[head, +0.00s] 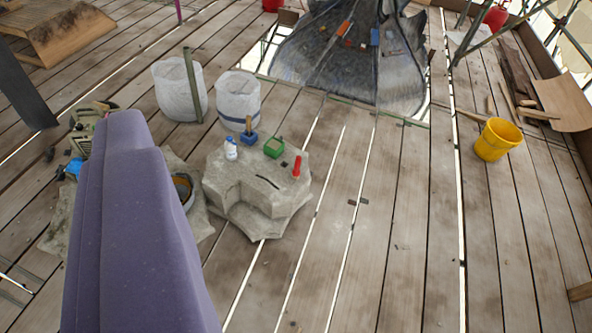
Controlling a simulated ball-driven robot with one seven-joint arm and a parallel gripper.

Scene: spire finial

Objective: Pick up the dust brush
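No item is plainly a dust brush at this size. A small blue item with an upright brown handle (249,136) may be the brush, though it could be a pot holding a tool. It is on the pale carved stone block (238,188) near the middle left. A large purple form, probably part of my arm, fills the lower left and hides what lies behind it. My gripper's fingers do not show.
On the block are a white bottle (230,148), a green box (274,147) and a red item (297,167). Two white sacks (180,90) (238,98) stand behind. A yellow bucket (497,140) stands right. Planks at centre right are mostly clear, with narrow gaps.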

